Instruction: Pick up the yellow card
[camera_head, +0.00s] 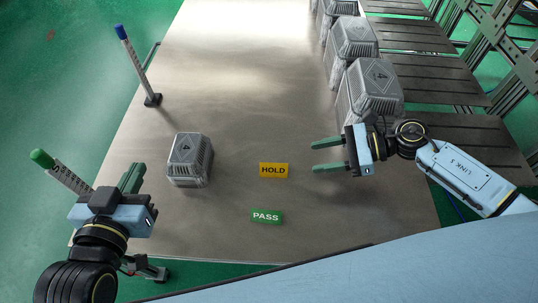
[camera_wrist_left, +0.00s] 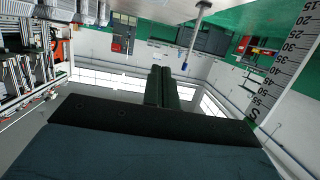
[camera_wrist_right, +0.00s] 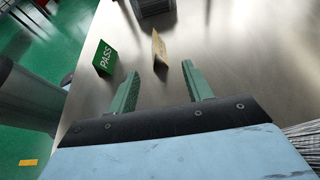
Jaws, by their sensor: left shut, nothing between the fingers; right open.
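The yellow card (camera_head: 273,170) is marked HOLD and stands on the metal table (camera_head: 240,100). In the right wrist view the card (camera_wrist_right: 159,48) shows nearly edge-on, ahead of the fingertips and between their lines. My right gripper (camera_head: 314,156) is open and empty, a short way right of the card, its fingers pointing left at it. The same gripper (camera_wrist_right: 162,80) shows both fingers apart in the right wrist view. My left gripper (camera_head: 133,178) is shut and empty at the table's left edge, far from the card; its fingers (camera_wrist_left: 162,87) are together in the left wrist view.
A green PASS card (camera_head: 266,216) stands just in front of the yellow card. A blue-topped post (camera_head: 138,65) stands at the back left. The table's middle back is clear.

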